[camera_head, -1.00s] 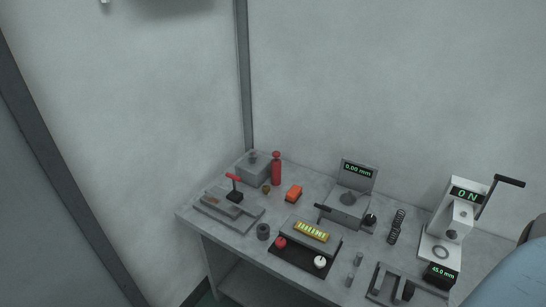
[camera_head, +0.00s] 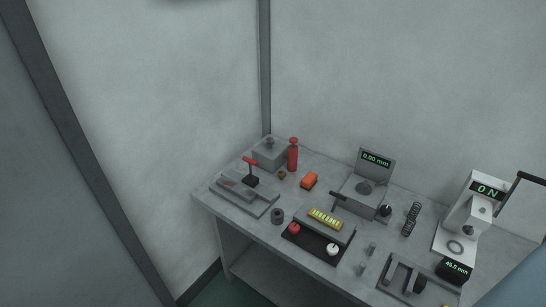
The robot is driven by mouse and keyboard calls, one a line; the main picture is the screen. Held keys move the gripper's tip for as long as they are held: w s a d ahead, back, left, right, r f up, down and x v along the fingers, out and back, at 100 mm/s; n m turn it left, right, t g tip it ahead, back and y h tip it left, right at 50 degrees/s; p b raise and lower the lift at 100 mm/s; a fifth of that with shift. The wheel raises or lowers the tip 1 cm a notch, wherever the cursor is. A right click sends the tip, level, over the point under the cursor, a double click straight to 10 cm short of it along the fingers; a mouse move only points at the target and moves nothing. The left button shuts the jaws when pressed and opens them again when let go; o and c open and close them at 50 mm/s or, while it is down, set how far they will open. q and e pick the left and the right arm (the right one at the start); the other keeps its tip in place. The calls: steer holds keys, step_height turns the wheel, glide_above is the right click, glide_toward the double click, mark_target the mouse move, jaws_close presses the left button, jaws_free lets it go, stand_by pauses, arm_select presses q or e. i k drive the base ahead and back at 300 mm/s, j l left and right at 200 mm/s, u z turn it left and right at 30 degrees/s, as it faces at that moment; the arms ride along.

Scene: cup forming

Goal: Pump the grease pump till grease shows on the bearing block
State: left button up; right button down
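No label marks the grease pump or the bearing block, so I cannot tell surely which they are. A small device with a red T-shaped handle (camera_head: 250,161) stands on a dark base at the left end of the bench, its handle upright. A grey block (camera_head: 268,156) with a round knob-like top is behind it, by the wall. A red upright cylinder (camera_head: 293,157) stands beside the block. I cannot make out any grease at this size. Neither of my grippers is in view.
The grey bench (camera_head: 232,209) fills the corner. An orange block (camera_head: 309,180), a grey ring (camera_head: 278,216), a gauge reading 0.00 mm (camera_head: 376,159), a spring (camera_head: 411,219) and a white press (camera_head: 470,220) stand on it. Floor in front at left is clear.

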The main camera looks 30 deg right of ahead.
mark_target(292, 140)
steer(key=z, duration=1.65)
steer(key=i+j, duration=0.6)
